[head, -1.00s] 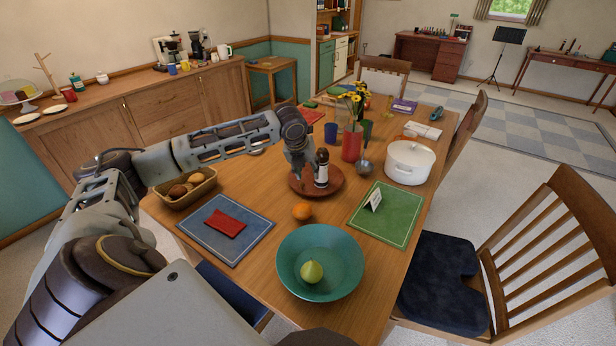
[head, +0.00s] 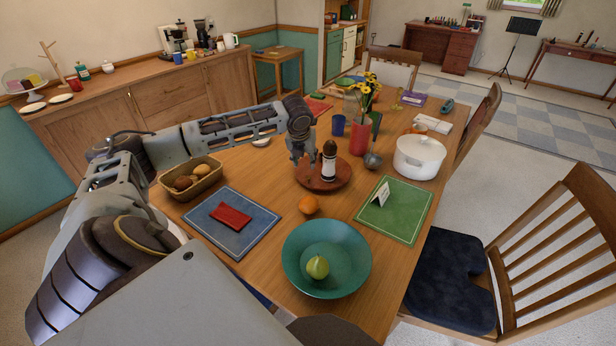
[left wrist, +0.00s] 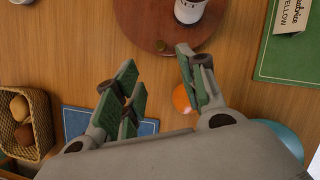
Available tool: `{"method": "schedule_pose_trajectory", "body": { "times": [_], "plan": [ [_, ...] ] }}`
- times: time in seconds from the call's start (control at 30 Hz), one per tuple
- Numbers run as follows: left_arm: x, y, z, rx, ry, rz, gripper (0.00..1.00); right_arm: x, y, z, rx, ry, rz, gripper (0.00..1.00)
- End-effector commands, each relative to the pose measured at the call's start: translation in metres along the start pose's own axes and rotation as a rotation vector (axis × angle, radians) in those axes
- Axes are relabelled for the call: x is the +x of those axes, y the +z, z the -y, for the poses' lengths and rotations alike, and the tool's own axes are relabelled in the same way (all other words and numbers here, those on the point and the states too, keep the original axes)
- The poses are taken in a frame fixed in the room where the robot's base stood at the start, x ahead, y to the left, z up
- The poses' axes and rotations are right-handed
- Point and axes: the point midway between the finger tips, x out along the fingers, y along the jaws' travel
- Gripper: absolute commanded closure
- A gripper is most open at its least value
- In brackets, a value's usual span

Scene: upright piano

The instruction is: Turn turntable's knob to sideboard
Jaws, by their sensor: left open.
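The turntable (head: 318,183) is a round reddish-brown wooden disc on the dining table. A dark bottle (head: 329,163) with a white label stands upright on it. In the left wrist view, the turntable (left wrist: 140,22) shows at the top, with a small brass-coloured knob (left wrist: 161,45) near its rim. The wooden sideboard (head: 170,98) stands along the wall at the back left. My left gripper (head: 297,160) is at the turntable's left edge in the head view. In the left wrist view its spread green-padded fingers (left wrist: 157,66) are empty, just short of the knob. My right gripper is out of view.
An orange (head: 309,204) lies near the turntable, with a teal bowl (head: 350,275) in front. A bread basket (head: 190,178) and blue mat (head: 255,235) are left. A red vase (head: 358,138), metal ladle (head: 373,160), white pot (head: 419,157) and green mat (head: 405,215) are right.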

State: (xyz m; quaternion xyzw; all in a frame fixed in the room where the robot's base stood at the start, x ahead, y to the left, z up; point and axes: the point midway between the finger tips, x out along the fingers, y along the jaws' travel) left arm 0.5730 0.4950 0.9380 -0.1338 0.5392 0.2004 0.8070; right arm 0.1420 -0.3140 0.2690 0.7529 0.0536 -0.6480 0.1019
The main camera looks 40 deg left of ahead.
Motion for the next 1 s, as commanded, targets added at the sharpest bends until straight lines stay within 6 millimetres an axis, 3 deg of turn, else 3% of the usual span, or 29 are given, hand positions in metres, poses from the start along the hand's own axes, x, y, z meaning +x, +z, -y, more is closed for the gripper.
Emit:
{"method": "schedule_pose_trajectory", "body": {
  "times": [0.7,1.0],
  "plan": [
    [0.092,-0.001,0.001,0.0,-0.001,-0.001,0.59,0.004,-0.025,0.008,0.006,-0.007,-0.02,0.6],
    [0.12,-0.001,0.001,0.0,-0.001,-0.001,0.59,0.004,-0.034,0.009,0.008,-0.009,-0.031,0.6]
  ]
}}
